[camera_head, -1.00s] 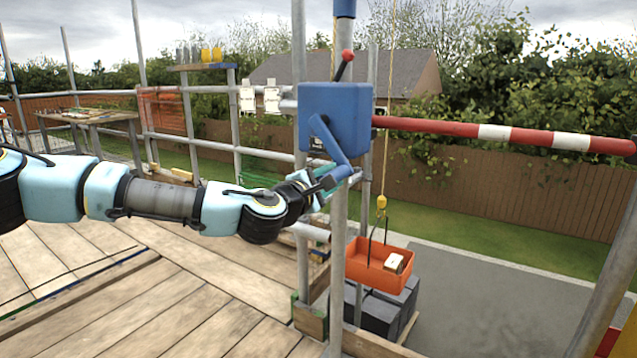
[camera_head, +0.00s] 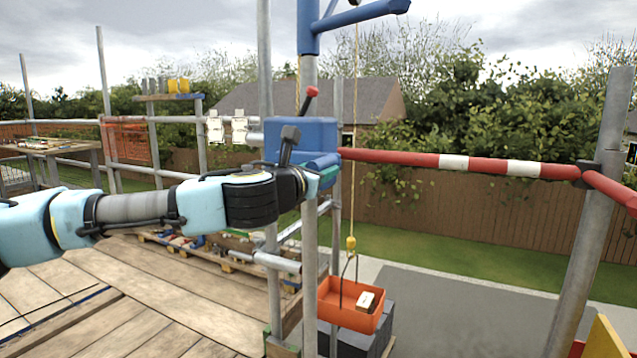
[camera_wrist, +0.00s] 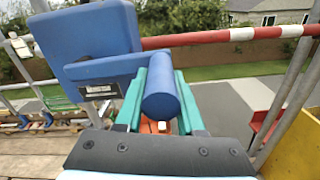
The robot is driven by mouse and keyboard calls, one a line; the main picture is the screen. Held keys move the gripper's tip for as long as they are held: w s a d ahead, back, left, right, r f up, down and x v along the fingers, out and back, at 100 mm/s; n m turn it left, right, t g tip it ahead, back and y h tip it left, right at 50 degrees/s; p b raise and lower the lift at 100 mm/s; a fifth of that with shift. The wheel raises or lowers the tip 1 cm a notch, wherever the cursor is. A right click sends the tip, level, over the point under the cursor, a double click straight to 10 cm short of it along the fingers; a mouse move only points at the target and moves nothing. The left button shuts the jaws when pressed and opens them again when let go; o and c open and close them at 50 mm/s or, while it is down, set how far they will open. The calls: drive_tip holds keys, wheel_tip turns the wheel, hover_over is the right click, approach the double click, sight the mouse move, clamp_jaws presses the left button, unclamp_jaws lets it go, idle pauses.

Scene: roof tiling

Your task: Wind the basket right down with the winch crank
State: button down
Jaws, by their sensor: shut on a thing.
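The blue winch (camera_head: 298,133) is fixed to a scaffold post, and its box also shows in the wrist view (camera_wrist: 95,35). Its crank arm (camera_wrist: 105,68) reaches right to a round blue handle (camera_wrist: 161,98). My gripper (camera_head: 322,178) is at the lower right of the winch. In the wrist view its teal jaws (camera_wrist: 160,105) are shut on the handle, one on each side. The orange basket (camera_head: 340,308) hangs upright from a rope and yellow hook (camera_head: 350,244), with a small pale block in it. It hangs over dark grey blocks; contact cannot be told.
A red-and-white rail (camera_head: 470,163) runs right from near the winch. A red-knobbed lever (camera_head: 312,92) stands on top of the winch. Grey blocks (camera_head: 385,325) are stacked below the basket. Scaffold posts stand close to my arm; plank decking (camera_head: 150,295) lies under it.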

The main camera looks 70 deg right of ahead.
sight(325, 158)
drive_tip(key=shift+s+r+n, duration=0.15)
drive_tip(key=shift+r+n, duration=0.4)
drive_tip(key=shift+r, duration=0.35)
drive_tip(key=shift+s+r+n, duration=0.1)
drive_tip(key=shift+r+n, duration=0.45)
drive_tip(key=shift+r, duration=0.35)
drive_tip(key=c, duration=0.8)
unclamp_jaws()
drive_tip(key=shift+o, duration=1.4)
drive_tip(key=shift+w+f, duration=0.2)
drive_tip(key=shift+a, duration=0.25)
drive_tip(key=a+b, duration=0.1)
drive_tip(key=a, duration=0.9)
drive_tip(key=shift+w+a, duration=0.15)
drive_tip(key=shift+w, duration=0.15)
